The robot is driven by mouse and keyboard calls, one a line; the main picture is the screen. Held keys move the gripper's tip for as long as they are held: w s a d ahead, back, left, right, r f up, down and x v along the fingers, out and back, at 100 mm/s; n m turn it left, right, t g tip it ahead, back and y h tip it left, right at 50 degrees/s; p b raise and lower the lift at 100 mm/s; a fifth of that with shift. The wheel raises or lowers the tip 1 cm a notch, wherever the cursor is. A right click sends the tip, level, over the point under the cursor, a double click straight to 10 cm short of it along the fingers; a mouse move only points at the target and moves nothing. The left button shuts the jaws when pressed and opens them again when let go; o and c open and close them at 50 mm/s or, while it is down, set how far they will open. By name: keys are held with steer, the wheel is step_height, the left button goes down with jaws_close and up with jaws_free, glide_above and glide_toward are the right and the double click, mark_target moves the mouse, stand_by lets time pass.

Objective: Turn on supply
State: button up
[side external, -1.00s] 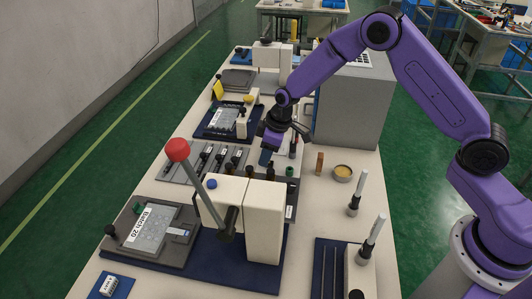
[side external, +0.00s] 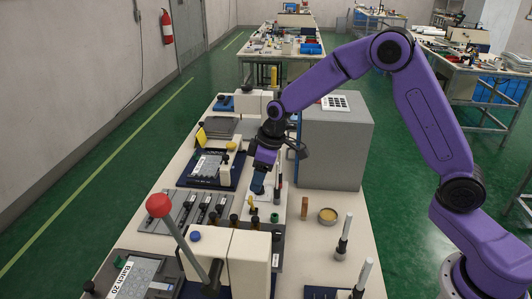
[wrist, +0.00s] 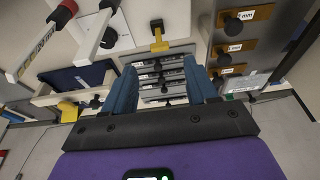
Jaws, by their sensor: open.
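My gripper (side external: 258,187) hangs over the bench, pointing down, near the row of grey slides (side external: 205,208) with black knobs. In the wrist view its two blue fingers (wrist: 163,92) are apart, with nothing held between them. Beyond them is a stack of grey slide units (wrist: 160,75) with black knobs and white labels. No part marked as the supply can be made out; the small labels are unreadable. A grey cabinet (side external: 335,150) with a keypad (side external: 336,102) on top stands to the right of my gripper.
A red-ball lever (side external: 159,205) rises beside a white block (side external: 248,262) at the front. In the wrist view, brown plates with black knobs (wrist: 226,60) and a yellow handle (wrist: 159,40) show.

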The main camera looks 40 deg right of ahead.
step_height(320, 180, up, 8)
steer(key=f, duration=0.1)
glide_above(250, 198)
steer(key=s+d, duration=0.3)
steer(key=s, duration=0.1)
steer(key=shift+w+d+r, duration=0.1)
steer(key=shift+w+r, duration=0.1)
steer(key=shift+r, duration=0.05)
steer(key=shift+w, duration=0.1)
steer(key=w+a+r+g+h, duration=0.1)
steer(key=w+a+g+h, duration=0.1)
steer(key=w+a, duration=0.1)
step_height(250, 198, down, 17)
steer(key=shift+w+a+f, duration=0.1)
steer(key=shift+a+f, duration=0.05)
stand_by(0.4)
